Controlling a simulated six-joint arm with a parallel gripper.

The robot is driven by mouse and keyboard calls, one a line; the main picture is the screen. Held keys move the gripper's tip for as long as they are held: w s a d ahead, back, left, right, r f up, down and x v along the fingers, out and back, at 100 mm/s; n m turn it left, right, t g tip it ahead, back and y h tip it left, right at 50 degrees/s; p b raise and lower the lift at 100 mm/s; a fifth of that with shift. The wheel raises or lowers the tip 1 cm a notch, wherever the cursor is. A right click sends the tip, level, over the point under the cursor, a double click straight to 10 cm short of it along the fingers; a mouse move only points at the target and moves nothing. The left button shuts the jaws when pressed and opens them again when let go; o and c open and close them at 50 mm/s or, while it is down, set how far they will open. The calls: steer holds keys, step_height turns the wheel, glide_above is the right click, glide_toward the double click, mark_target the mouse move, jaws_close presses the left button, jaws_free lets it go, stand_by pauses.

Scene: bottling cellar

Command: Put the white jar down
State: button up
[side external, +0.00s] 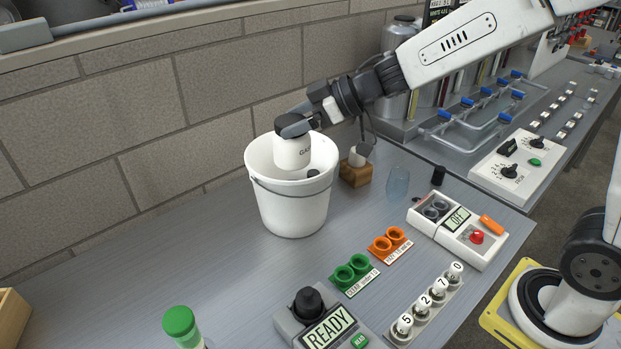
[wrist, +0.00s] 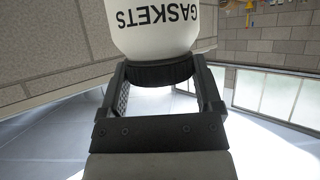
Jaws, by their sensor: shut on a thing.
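The white jar (side external: 291,153) has a dark lid, and its label reads GASKETS in the wrist view (wrist: 158,25). My gripper (side external: 295,127) is shut on the jar at its dark lid; the fingers (wrist: 160,76) flank the lid in the wrist view. The jar hangs about upright at the mouth of a white bucket (side external: 292,208), its lower part seen against the bucket's inside wall. I cannot tell how deep it is or whether it touches the bucket.
A small dark thing (side external: 313,173) shows inside the bucket. A wooden block (side external: 356,174), a clear glass (side external: 397,183) and a dark cylinder (side external: 438,175) stand to the right. Green cups (side external: 351,271) and orange cups (side external: 389,243) sit in front. The bench (side external: 150,270) left of the bucket is largely clear.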

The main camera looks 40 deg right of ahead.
steer(key=s+a+n+g+y, duration=0.2)
steer(key=a+n, duration=0.1)
steer(key=a, duration=0.5)
step_height(320, 180, down, 20)
steer(key=shift+s+d+r+h, duration=0.15)
steer(key=shift+d+h, duration=0.05)
steer(key=shift+h, duration=0.1)
steer(key=shift+f, duration=2.25)
steer(key=shift+f, duration=1.75)
steer(key=shift+f, duration=0.15)
